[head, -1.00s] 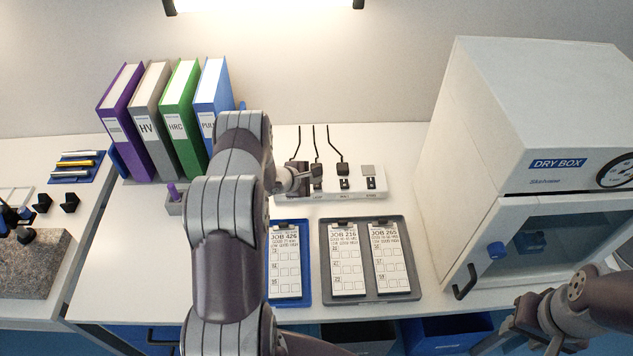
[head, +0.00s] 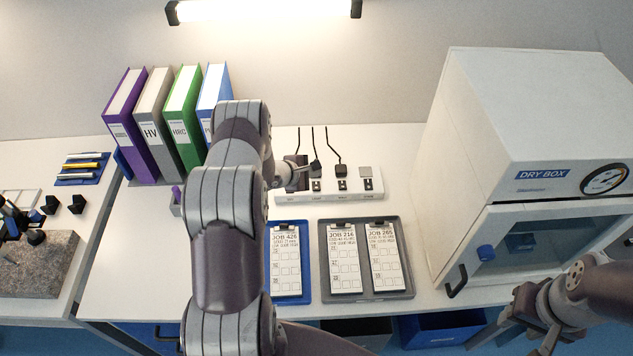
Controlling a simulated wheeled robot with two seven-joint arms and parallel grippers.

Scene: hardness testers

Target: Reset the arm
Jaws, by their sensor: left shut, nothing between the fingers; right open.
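My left arm reaches up over the bench from the bottom of the head view. Its gripper (head: 312,170) is shut and empty at the left part of the white power strip (head: 354,191), close to a black plug. I cannot tell whether it touches the plug or the strip. My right gripper (head: 510,330) is open and empty at the lower right, in front of the bench edge and below the dry box (head: 520,130).
Job cards lie on a blue tray (head: 304,262) and a grey tray (head: 325,262). Several binders (head: 180,125) stand at the back left. The dry box door is closed. Blue bins (head: 440,333) sit under the bench. The bench between grey tray and dry box is clear.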

